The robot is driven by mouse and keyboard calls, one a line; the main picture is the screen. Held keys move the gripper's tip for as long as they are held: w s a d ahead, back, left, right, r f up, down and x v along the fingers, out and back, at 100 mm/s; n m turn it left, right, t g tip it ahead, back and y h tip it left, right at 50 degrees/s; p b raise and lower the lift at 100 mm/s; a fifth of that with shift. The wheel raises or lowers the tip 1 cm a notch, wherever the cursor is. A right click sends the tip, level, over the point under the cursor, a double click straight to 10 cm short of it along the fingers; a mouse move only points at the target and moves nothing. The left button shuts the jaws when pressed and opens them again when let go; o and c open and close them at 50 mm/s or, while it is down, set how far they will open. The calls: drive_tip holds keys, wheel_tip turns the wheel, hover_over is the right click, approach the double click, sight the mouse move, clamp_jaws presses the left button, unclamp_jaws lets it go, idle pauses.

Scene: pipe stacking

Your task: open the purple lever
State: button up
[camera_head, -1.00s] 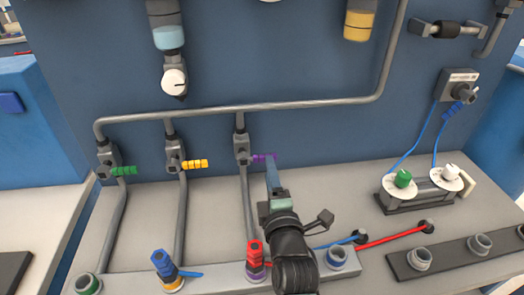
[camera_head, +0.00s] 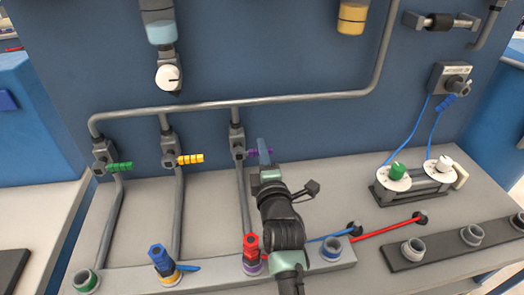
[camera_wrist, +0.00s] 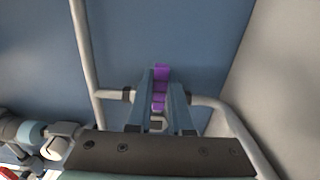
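The purple lever (camera_head: 267,152) sticks out to the right from its grey valve (camera_head: 238,143) on the third pipe from the left. My gripper (camera_head: 263,147) is at the lever, and its blue finger crosses in front of the lever, hiding its middle. In the wrist view the purple lever (camera_wrist: 160,88) lies between the two fingers of my gripper (camera_wrist: 162,90). The gap between the fingers is narrow, and I cannot tell whether they press on the lever. The lower part of the valve is hidden behind my gripper in the wrist view.
The green lever (camera_head: 119,166) and yellow lever (camera_head: 189,159) sit on the valves to the left. A long grey pipe (camera_head: 280,100) runs above. The red-handled tap (camera_head: 251,246) and blue-handled tap (camera_head: 160,260) stand in front.

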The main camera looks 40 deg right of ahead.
clamp_jaws()
idle(1.0)
